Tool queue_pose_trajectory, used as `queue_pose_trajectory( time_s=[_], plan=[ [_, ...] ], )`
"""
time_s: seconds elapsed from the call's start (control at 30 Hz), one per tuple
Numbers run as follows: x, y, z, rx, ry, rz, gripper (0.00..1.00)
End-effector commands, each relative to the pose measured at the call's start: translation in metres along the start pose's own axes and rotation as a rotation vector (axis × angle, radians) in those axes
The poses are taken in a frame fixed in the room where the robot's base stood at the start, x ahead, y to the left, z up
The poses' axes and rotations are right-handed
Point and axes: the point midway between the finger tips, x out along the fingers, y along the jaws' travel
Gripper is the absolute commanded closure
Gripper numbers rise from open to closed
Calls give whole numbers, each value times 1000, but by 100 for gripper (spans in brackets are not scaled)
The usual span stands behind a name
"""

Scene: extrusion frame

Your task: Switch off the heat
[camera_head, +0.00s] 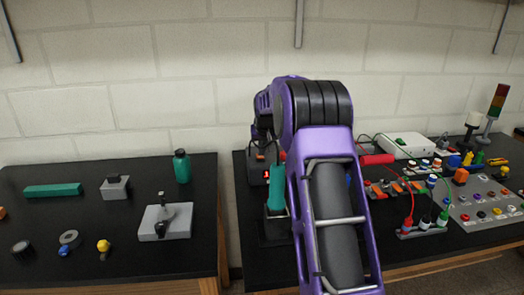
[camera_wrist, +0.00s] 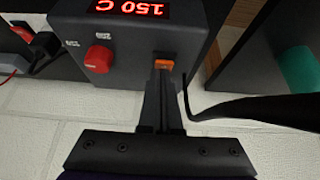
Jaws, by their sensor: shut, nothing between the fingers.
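A dark control box (camera_wrist: 130,35) fills the upper middle of the wrist view. It carries a lit red display (camera_wrist: 130,7) that appears to read 150 C, a red knob (camera_wrist: 98,59) and an orange switch (camera_wrist: 164,64). My gripper (camera_wrist: 163,75) is shut and empty, its fingertips right at the orange switch; I cannot tell whether they touch it. In the head view the box (camera_head: 257,172) is partly hidden behind my purple arm, and my gripper is not clear there. The switch's on or off position cannot be told.
A teal-handled tool (camera_head: 276,188) stands upright close to the box. A black cable (camera_wrist: 250,108) runs beside my fingers. Connectors, buttons and a signal tower (camera_head: 493,110) crowd the right bench. A gap separates it from the left bench, which holds a teal bottle (camera_head: 181,166).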

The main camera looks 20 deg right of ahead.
Motion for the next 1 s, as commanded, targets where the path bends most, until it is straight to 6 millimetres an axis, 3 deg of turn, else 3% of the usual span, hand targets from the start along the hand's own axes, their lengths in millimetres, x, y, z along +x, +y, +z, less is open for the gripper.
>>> queue_pose_trajectory(
  time_s=[0.2,1.0],
  plan=[
    [10,0,10,0,62,1,100],
    [5,0,-11,0,57,0,100]
  ],
)
